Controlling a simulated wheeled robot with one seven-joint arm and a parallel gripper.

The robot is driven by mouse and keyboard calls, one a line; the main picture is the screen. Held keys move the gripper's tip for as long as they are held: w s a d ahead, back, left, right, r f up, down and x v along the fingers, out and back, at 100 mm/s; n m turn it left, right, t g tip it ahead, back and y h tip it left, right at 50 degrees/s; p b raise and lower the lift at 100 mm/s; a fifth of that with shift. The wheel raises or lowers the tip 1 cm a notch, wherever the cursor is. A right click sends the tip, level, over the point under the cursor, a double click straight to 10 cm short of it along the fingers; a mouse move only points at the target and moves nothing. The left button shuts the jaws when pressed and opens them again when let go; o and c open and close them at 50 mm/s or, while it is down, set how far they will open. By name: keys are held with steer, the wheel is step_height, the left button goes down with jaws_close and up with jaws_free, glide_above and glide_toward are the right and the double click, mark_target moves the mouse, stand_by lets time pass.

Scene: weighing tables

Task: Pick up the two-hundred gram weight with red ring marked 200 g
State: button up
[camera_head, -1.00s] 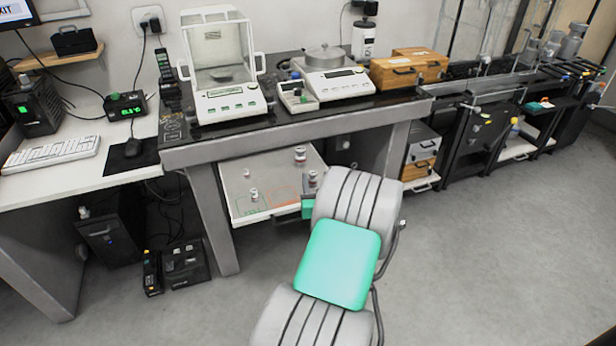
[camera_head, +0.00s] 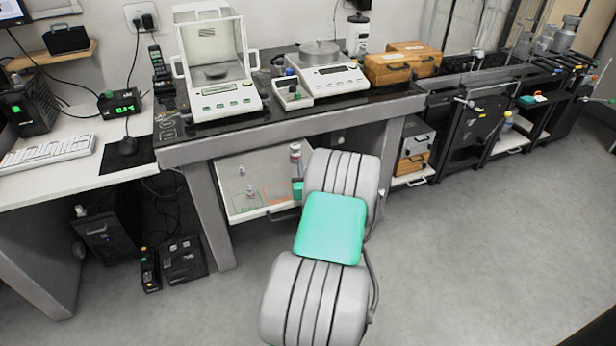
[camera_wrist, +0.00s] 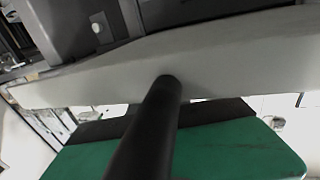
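Several small metal weights stand on the pale shelf (camera_head: 233,205) under the weighing table, in the head view. One weight (camera_head: 295,152) at the shelf's back right is larger and seems to carry a reddish band. A small weight (camera_head: 242,170) and another small weight (camera_head: 250,190) stand further left. Their markings are too small to read, so I cannot tell which is the 200 g one. My gripper, a green and dark part (camera_head: 297,188), shows beside my arm at the shelf's right side. Its fingertips are hidden. The wrist view shows no weight.
The table's front edge (camera_head: 290,131) runs above the shelf. A glass-sided balance (camera_head: 222,100), a second balance (camera_head: 328,76) and wooden boxes (camera_head: 402,65) stand on top. Table legs flank the shelf. A grey beam (camera_wrist: 225,62) crosses the wrist view close by.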

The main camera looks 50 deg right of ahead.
jaws_close()
stand_by(0.4)
